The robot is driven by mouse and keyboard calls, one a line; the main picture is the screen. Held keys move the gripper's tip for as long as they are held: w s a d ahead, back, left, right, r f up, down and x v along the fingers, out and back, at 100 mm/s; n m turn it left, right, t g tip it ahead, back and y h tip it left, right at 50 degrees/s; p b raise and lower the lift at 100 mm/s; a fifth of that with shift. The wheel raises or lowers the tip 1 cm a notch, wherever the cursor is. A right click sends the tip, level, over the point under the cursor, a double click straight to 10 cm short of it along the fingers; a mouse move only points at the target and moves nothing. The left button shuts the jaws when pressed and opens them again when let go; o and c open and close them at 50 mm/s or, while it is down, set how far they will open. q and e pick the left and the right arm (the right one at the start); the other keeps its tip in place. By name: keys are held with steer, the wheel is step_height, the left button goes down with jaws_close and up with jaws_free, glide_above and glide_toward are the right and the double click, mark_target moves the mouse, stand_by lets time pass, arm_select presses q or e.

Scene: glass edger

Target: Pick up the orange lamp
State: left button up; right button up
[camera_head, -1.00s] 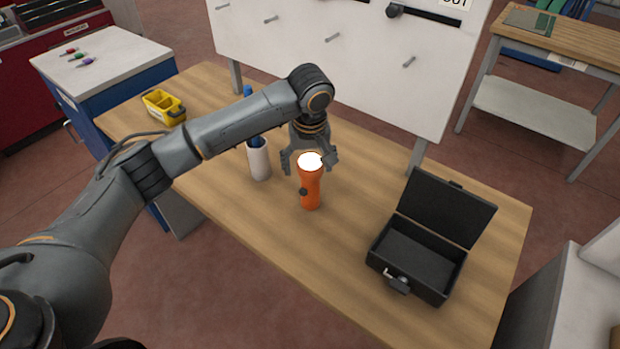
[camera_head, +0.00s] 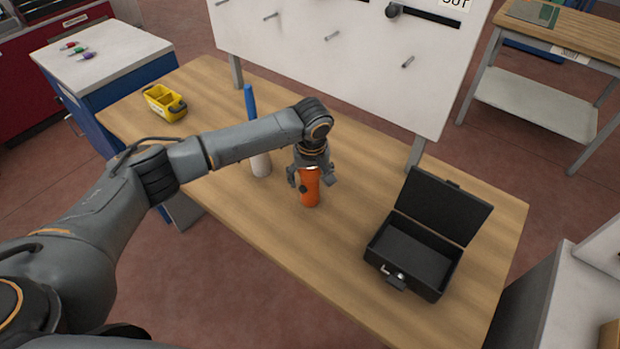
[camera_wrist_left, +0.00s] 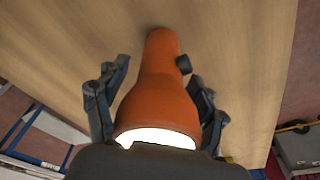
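The orange lamp (camera_head: 310,190) stands upright on the wooden table, shaped like a flashlight with a dark knob on its side. In the left wrist view the lamp (camera_wrist_left: 158,85) fills the middle, its lit white end close to the camera. My left gripper (camera_head: 311,180) is over the lamp's top from above. In the left wrist view the two fingers of the left gripper (camera_wrist_left: 158,95) are spread on either side of the lamp, with a gap visible at the left finger. My right gripper is not in view.
An open black case (camera_head: 420,245) stands right of the lamp. A white cylinder (camera_head: 260,163) and a blue upright object (camera_head: 249,102) are left of it. A yellow bin (camera_head: 164,103) sits at the table's far left. A white panel (camera_head: 340,50) rises behind the table.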

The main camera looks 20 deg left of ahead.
arm_select(q)
steer(key=c, duration=0.5)
steer(key=shift+c, duration=0.2)
steer(key=shift+r, duration=0.1)
